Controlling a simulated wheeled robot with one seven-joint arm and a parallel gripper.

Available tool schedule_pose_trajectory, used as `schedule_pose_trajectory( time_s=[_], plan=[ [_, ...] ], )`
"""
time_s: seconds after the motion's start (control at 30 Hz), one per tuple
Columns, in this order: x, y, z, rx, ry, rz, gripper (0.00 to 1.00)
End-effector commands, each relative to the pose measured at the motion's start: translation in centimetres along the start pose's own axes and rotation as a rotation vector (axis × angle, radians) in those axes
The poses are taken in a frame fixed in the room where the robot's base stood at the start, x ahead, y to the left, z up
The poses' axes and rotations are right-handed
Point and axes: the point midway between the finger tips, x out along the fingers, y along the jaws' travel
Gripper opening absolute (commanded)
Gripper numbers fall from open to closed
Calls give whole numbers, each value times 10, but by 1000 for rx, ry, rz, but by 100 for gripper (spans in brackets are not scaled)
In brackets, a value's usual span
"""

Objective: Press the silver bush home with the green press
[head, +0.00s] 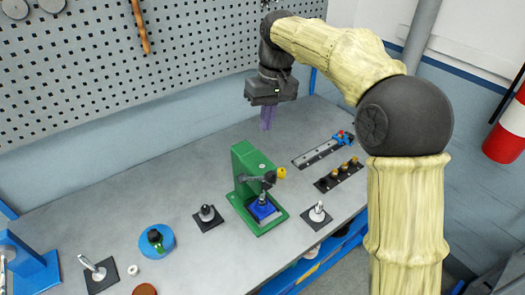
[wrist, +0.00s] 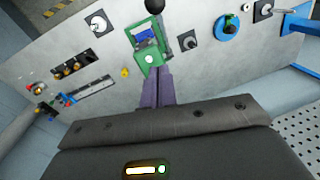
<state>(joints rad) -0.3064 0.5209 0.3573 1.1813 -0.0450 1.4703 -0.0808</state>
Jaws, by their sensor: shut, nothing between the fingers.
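The green press (head: 243,165) stands on the bench, with a yellow knob (head: 281,173) at its side. A blue block (head: 264,210) sits on its base under the dark ram (head: 264,190). The press also shows in the wrist view (wrist: 148,60), with the blue block (wrist: 146,34). I cannot make out the silver bush; anything under the ram is too small to tell. My gripper (head: 266,127) is shut and empty, its purple fingers pointing down, above and behind the press. In the wrist view the fingers (wrist: 156,75) overlap the back of the press, apart in height.
Dark plates with silver posts stand right (head: 317,212) and left (head: 98,272) of the press; another plate (head: 208,217) holds a dark part. A blue round fixture (head: 156,241) is at left. A rail (head: 320,150) and a knob rack (head: 340,175) lie right. A pegboard (head: 100,80) rises behind.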

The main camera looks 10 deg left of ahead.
Motion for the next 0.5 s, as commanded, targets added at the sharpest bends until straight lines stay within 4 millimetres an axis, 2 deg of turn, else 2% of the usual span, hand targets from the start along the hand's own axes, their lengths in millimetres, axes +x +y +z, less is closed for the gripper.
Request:
schedule_pose_trajectory(
  time_s=[0.03,0.1,0.5],
  plan=[
    [-8,-5,-4,-11,-4,-6,0],
    [-11,-8,-5,-20,-8,-11,0],
    [-9,-8,-5,-21,-9,-11,0]
  ],
)
